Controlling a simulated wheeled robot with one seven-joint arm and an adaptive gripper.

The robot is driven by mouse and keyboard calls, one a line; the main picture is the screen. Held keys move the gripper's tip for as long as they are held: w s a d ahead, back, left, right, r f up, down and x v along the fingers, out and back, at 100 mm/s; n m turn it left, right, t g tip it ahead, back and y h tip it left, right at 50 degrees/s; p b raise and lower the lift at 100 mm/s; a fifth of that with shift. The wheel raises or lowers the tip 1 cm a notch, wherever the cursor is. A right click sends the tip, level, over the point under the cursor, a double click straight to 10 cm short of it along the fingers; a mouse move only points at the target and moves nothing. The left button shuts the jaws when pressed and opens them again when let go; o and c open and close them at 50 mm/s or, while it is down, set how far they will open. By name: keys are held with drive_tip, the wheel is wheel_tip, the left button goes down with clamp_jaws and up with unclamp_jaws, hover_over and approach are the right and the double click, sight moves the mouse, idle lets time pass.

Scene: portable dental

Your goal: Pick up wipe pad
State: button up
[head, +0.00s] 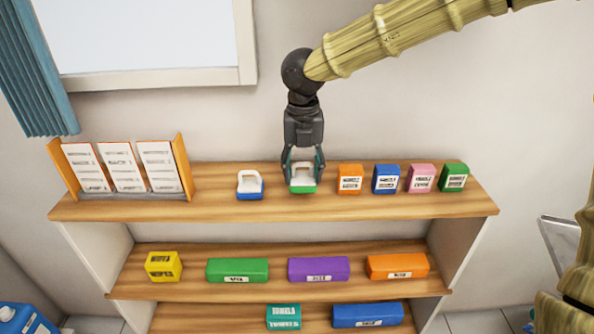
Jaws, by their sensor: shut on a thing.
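On the top shelf stand two white-topped items with handle-like tops, one with a blue base (250,186) and one with a green base (302,187). Which of them is called the wipe pad is not legible from any label. My gripper (303,168) reaches down from above and is shut on the green-based pad, its fingers on both sides of the white top. The pad appears upright at shelf level; whether it touches the shelf I cannot tell. The blue-based one stands apart, to the left.
Small orange (350,179), blue (386,179), pink (422,177) and green (454,177) boxes stand right of my gripper. A wooden holder with white packs (120,168) is at the left. Lower shelves hold coloured boxes. The wall is close behind the top shelf (218,205).

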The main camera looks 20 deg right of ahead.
drive_tip(key=s+d+r+b, duration=0.1)
drive_tip(key=s+d, duration=0.2)
drive_tip(key=s, duration=1)
drive_tip(key=shift+d+b, duration=0.15)
drive_tip(key=shift+b, duration=0.15)
drive_tip(key=shift+r, duration=0.1)
drive_tip(key=shift+o, duration=0.7)
drive_tip(key=shift+c, duration=0.5)
